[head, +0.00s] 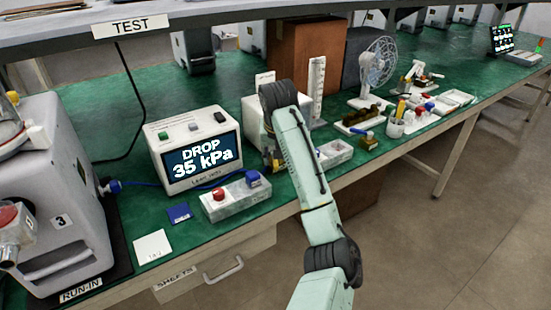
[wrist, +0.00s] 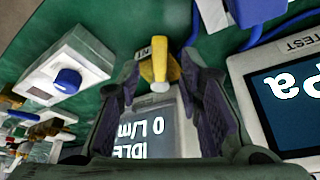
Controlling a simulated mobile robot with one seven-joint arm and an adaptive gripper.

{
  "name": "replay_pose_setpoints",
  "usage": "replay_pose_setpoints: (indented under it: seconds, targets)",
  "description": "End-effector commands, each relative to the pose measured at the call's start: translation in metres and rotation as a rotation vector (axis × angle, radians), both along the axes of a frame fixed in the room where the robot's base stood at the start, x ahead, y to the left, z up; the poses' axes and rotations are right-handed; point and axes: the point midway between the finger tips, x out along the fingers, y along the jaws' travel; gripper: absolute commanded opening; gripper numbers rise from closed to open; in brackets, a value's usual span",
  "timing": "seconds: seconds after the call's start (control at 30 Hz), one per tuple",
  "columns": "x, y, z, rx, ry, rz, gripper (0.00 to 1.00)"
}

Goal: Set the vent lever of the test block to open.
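A yellow lever (wrist: 160,66) with a pale round end shows in the wrist view between my fingertips, beside a small label partly hidden by a finger. I take it for the vent lever; its block is mostly hidden, so I cannot tell its setting. My gripper (wrist: 160,80) is open, with one finger on each side of the lever. I cannot tell whether either finger touches it. In the head view my gripper (head: 271,158) points down behind my arm, which hides most of the lever.
The leak tester (head: 198,150) reads DROP 35 kPa. A block with a red button (head: 235,196) stands in front of it. A display reading IDLE, 0 L/m (wrist: 143,132) lies beyond my fingers. A white box with a blue knob (wrist: 68,80) is left in the wrist view.

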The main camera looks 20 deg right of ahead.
Motion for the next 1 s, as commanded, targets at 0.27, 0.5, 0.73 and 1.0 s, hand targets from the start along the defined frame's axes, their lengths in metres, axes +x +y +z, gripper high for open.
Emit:
replay_pose_setpoints:
  seconds: [0.27, 0.5, 0.73, 1.0]
  targets:
    - [-0.022, 0.003, 0.057, -0.007, -0.005, -0.002, 0.33]
    - [-0.033, 0.008, 0.084, -0.002, -0.001, 0.001, 0.33]
    - [-0.036, 0.009, 0.088, 0.001, 0.001, 0.000, 0.33]
    - [-0.036, 0.009, 0.088, 0.001, 0.001, 0.000, 0.33]
